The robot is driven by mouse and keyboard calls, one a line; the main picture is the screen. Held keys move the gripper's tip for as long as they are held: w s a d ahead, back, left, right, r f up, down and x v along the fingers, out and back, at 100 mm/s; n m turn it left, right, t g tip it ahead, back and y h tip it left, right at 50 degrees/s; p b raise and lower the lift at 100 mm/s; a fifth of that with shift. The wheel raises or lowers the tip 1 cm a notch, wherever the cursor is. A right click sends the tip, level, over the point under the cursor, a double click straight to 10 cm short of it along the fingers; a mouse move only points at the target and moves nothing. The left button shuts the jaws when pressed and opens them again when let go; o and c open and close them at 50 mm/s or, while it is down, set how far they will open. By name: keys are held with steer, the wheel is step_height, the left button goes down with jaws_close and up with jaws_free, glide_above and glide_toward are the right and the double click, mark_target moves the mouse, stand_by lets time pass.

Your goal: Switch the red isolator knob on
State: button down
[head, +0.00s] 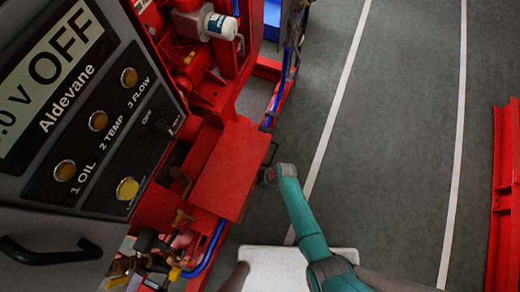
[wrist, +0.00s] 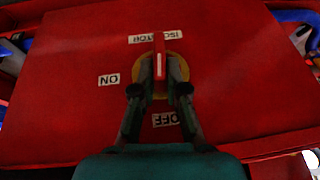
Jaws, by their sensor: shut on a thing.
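The red isolator knob (wrist: 159,62) sits on a yellow disc on a red panel (wrist: 70,70) in the wrist view. Its white line runs up and down in the picture. The upside-down ON label (wrist: 109,80) is to its left, the OFF label (wrist: 166,119) is below it and the ISOLATOR label (wrist: 140,39) is above. My gripper (wrist: 159,91) is shut on the knob, one finger on each side. In the head view my gripper (head: 269,176) is at the right side of the red box (head: 228,168); the knob is hidden there.
A grey control panel (head: 110,125) with a display reading OFF, lamps and a small switch is at the left. Red machinery and blue hoses lie around the box. Green floor with white lines is clear at the right, up to a red frame (head: 506,190).

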stand_by(0.3)
steer(key=c, duration=1.2)
jaws_free()
steer(key=shift+d+r, duration=0.1)
steer(key=v, duration=1.1)
steer(key=shift+d+r, duration=0.2)
steer(key=shift+r, duration=0.15)
steer(key=shift+w, duration=0.15)
